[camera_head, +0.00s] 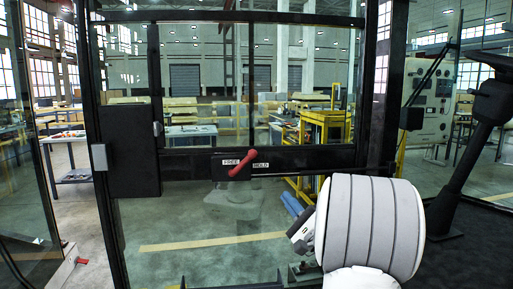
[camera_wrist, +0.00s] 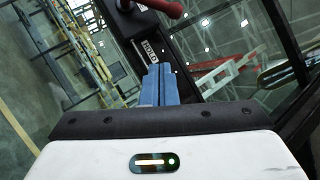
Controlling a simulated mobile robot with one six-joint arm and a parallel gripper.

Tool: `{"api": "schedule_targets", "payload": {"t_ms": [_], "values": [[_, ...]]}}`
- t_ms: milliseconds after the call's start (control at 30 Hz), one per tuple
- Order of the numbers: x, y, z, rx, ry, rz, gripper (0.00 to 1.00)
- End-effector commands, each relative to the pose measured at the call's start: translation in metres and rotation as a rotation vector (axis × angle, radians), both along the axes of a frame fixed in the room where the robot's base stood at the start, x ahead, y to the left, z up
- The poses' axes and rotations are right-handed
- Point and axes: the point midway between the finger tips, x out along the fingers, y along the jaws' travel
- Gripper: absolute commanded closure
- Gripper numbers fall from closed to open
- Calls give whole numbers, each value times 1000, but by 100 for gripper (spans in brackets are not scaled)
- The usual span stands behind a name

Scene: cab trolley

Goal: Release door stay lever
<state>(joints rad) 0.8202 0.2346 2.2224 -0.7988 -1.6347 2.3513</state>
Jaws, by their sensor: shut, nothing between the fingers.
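The red door stay lever (camera_head: 243,163) sits on the dark crossbar of the glazed cab door, between two small white labels. It slants, with its upper end to the right and its lower end to the left. In the wrist view the red lever (camera_wrist: 165,8) shows at the top edge, partly cut off. My gripper (camera_wrist: 160,68) has its blue fingers together and empty, pointing toward the label (camera_wrist: 149,50) that reads HOLD. The fingertips appear apart from the lever.
The crossbar (camera_head: 310,159) spans the door between dark upright frames. A black box (camera_head: 131,150) is fixed at its left end. A dark steering column (camera_head: 470,150) stands at the right. Beyond the glass are a yellow frame (camera_head: 325,130) and workbenches.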

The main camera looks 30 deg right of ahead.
Motion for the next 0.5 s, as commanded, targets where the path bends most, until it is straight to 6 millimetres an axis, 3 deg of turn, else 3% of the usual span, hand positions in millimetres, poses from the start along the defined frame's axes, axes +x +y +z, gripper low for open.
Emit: {"api": "schedule_targets", "payload": {"t_ms": [33, 200, 500], "values": [[-5, 5, 11, 79, 33, 28, 100], [-17, 18, 7, 294, 110, 102, 100], [-23, 25, 0, 409, 148, 139, 100]]}}
